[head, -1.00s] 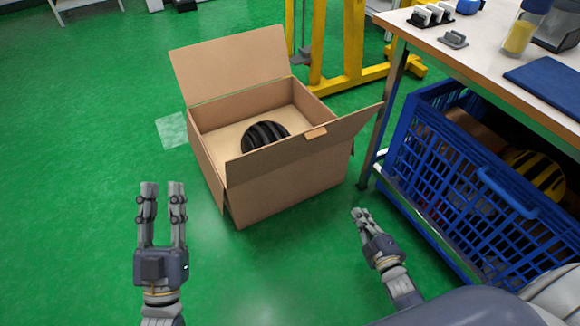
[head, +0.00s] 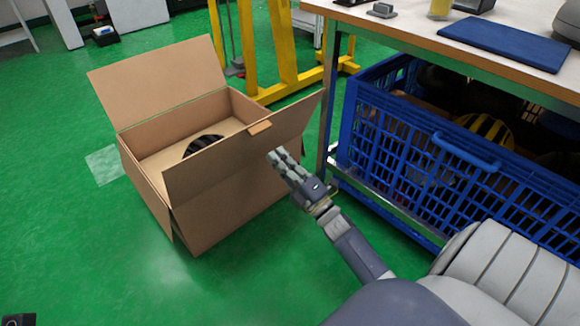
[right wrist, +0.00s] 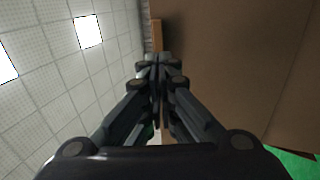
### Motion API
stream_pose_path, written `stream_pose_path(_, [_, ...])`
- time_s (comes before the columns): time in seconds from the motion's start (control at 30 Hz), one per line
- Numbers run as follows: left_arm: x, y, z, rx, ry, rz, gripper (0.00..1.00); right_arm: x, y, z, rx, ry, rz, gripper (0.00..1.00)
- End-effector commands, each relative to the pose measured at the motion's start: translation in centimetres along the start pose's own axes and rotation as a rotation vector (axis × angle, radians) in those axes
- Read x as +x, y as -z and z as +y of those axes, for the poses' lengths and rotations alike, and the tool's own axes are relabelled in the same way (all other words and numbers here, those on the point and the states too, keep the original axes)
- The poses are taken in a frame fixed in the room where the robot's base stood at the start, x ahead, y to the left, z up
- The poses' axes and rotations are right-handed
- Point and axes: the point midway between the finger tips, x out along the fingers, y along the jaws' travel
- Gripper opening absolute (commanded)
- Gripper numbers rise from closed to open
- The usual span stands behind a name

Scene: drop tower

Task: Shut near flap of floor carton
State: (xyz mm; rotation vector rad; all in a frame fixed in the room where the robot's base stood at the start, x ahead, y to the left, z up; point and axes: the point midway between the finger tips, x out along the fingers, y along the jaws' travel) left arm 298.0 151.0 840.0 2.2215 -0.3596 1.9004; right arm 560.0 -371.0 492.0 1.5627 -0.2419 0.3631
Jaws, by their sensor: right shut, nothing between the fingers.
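The open brown carton (head: 225,205) stands on the green floor. Its near flap (head: 215,160) is raised and leans outward, with a small tan tab (head: 260,128) on its upper edge. A black striped round object (head: 203,145) inside is partly hidden by this flap. My right gripper (head: 276,156) is shut and empty, just in front of the flap's right part. In the right wrist view the shut fingers (right wrist: 160,65) are beside the brown cardboard (right wrist: 235,65); I cannot tell if they touch it. Only a dark bit, probably of my left gripper (head: 18,320), shows at the bottom left corner.
The far flap (head: 160,80) stands up. A blue crate (head: 400,150) under the workbench (head: 420,35) is close to the right of my right arm. A yellow frame (head: 285,60) stands behind the carton.

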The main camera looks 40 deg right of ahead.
Motion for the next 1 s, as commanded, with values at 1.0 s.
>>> stream_pose_path(1.0, [1.1, -0.1, 0.1, 0.008, -0.024, 0.060, 0.30, 6.4, 0.0, 0.0, 0.001, 0.006, 0.000, 0.00])
